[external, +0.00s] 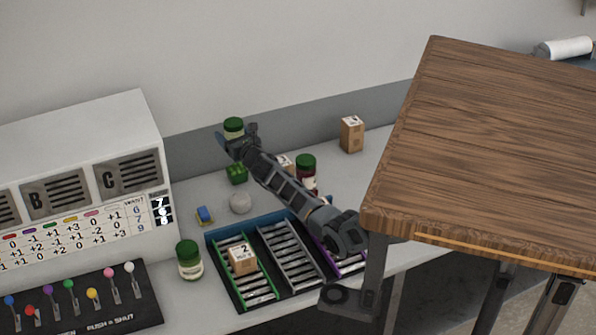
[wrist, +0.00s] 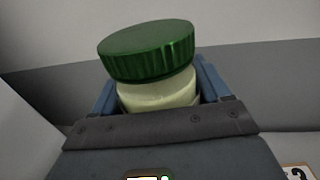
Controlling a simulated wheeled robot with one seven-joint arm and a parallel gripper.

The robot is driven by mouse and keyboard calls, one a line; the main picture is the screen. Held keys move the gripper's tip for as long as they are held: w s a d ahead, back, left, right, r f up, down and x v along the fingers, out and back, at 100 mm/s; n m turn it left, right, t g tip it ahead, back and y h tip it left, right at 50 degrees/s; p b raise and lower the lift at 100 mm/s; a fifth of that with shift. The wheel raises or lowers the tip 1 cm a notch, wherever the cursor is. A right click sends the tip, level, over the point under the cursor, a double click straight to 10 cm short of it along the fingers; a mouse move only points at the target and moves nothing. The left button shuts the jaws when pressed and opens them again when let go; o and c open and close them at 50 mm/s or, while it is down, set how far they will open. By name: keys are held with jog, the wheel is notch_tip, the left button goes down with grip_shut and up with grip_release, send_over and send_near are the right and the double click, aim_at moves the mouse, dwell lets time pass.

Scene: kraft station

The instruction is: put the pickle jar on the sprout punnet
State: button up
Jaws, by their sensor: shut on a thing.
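My gripper (external: 230,138) is shut on a jar with a green lid and pale yellow-green contents, which I take for the pickle jar (external: 233,126). In the wrist view the jar (wrist: 150,55) sits upright, slightly tilted, between the two blue fingers. The gripper holds it up in the air, near the back wall. A small green punnet (external: 237,174), likely the sprout punnet, stands on the counter below the gripper in the external view. The gap between jar and punnet is clear to see, but its exact size I cannot tell.
A similar green-lidded jar (external: 189,262) stands front left. A dark red jar (external: 307,163), a carton (external: 351,134), a round white thing (external: 241,202) and a blue-yellow block (external: 204,215) stand around. A rack tray (external: 222,280) lies in front. A lettered box (external: 90,130) stands left.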

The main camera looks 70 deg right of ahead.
jog(key=shift+f+b, duration=1.45)
jog(key=shift+f, duration=1.7)
jog(key=shift+a+f, duration=0.1)
jog(key=shift+f, duration=0.05)
jog(key=o, duration=1.4)
jog(key=shift+f, duration=0.1)
